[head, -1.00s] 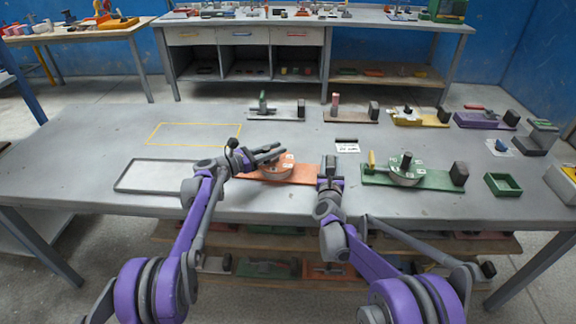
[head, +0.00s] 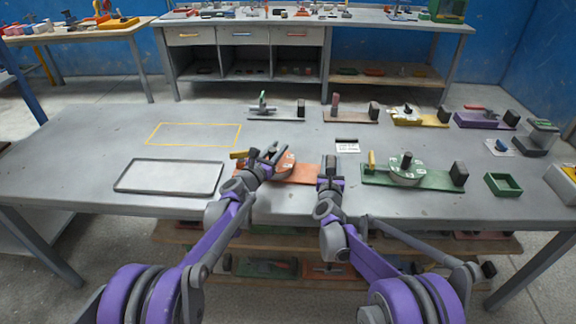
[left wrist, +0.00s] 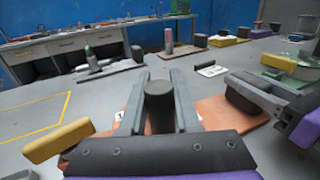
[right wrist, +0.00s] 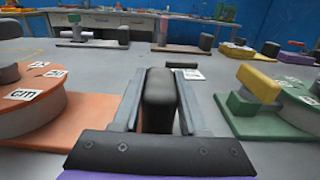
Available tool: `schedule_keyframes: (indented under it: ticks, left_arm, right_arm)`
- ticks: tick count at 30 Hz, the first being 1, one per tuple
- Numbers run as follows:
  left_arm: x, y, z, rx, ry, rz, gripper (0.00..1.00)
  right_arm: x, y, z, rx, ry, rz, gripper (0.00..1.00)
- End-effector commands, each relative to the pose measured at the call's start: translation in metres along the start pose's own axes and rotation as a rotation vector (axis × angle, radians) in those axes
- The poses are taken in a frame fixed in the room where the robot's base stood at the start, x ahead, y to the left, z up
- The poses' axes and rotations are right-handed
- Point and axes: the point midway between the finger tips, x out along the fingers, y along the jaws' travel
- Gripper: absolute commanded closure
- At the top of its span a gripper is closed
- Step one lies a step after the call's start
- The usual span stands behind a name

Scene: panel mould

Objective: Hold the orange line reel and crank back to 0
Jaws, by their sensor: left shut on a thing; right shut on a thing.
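The orange line reel is a round drum with white number labels (right wrist: 35,98) on an orange base plate (head: 303,175), near the table's front edge. My left gripper (head: 272,153) is shut on an upright dark crank knob (left wrist: 158,110) at the drum, and its arm hides part of the reel. A yellow handle (head: 239,155) sits at the plate's left end; it also shows in the left wrist view (left wrist: 58,140). My right gripper (head: 330,163) is shut on the dark block (right wrist: 158,97) at the plate's right end. The 0 mark cannot be made out.
A green reel (head: 405,173) stands to the right, with a small green tray (head: 502,184) beyond it. A grey tray (head: 170,177) and a yellow outlined area (head: 193,134) lie left. A label card (head: 347,147) and several fixtures are behind.

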Motion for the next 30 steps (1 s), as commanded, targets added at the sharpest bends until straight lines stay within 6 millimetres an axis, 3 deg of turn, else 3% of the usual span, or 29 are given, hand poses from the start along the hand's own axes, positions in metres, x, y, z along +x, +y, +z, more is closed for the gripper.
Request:
schedule_keyframes:
  ticks: [17,18,22,30]
  left_arm:
    - [0.0004,-0.0021,-0.0002,-0.001,0.003,0.036,1.0]
    - [0.0005,-0.0022,-0.0002,-0.001,0.003,0.036,0.64]
    - [0.0004,-0.0018,-0.0003,-0.001,0.003,0.036,0.41]
    - [0.0001,-0.001,-0.0005,-0.001,0.003,0.038,0.39]
  right_arm:
    - [-0.0003,0.002,-0.0004,-0.002,0.001,0.004,1.0]
    - [-0.0003,0.002,-0.0004,-0.002,0.001,0.004,1.0]
    - [-0.0003,0.0018,-0.0004,-0.002,0.001,0.003,1.0]
    - [-0.0002,0.0011,-0.0003,-0.001,0.001,0.002,1.0]
